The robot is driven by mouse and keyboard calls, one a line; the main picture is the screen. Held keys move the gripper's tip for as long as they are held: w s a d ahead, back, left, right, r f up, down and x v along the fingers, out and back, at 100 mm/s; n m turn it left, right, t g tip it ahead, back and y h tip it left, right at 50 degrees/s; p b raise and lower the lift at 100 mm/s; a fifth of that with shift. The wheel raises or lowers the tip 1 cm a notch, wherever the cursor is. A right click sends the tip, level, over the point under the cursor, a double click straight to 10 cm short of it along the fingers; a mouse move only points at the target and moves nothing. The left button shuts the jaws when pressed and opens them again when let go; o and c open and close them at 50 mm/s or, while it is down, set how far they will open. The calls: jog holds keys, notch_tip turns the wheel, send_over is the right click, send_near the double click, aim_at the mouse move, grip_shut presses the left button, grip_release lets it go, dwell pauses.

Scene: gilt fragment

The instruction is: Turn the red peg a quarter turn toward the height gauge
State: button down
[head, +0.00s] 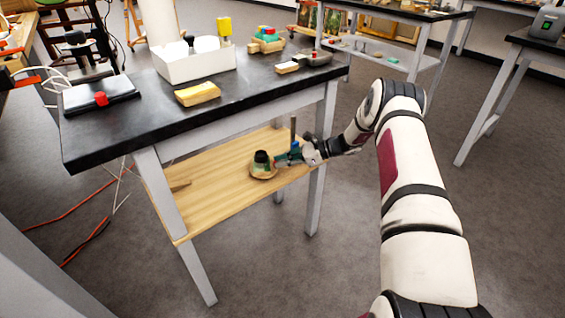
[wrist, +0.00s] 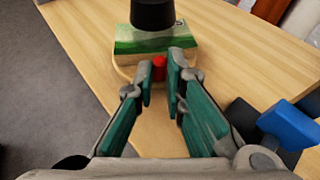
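The red peg (wrist: 158,68) stands at the near edge of a wooden board (wrist: 125,73), in front of a green-faced block (wrist: 138,40). My gripper (wrist: 160,72) has one finger on each side of the peg, very close to it. I cannot tell whether the pads press on it. In the head view my gripper (head: 279,160) is low over the table's lower shelf, beside the block; the peg cannot be made out there. A thin upright post (head: 293,129) behind my gripper may be the height gauge. A blue and dark part (wrist: 290,125) at right may belong to it.
A black weight (wrist: 152,13) sits on the block. The pale wooden shelf (head: 205,200) is mostly bare to the left. Above it, the dark tabletop (head: 120,125) holds a white bin (head: 192,68) and a sponge-like block (head: 198,94). A table leg (head: 316,200) stands near my wrist.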

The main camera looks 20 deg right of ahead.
jog(key=shift+a, duration=0.1)
jog(key=shift+w+f+n+g+y+b, duration=0.15)
jog(key=shift+w+n+g+y+b, duration=0.15)
jog(key=shift+b, duration=0.7)
jog(key=shift+w+g+b, duration=0.1)
jog(key=shift+g+b, duration=0.2)
jog(key=shift+b, duration=0.4)
jog(key=shift+n, duration=0.3)
jog(key=c, duration=1.6)
grip_release()
jog(key=shift+c, duration=0.2)
jog(key=shift+r+p, duration=0.3)
jog(key=shift+p, duration=0.4)
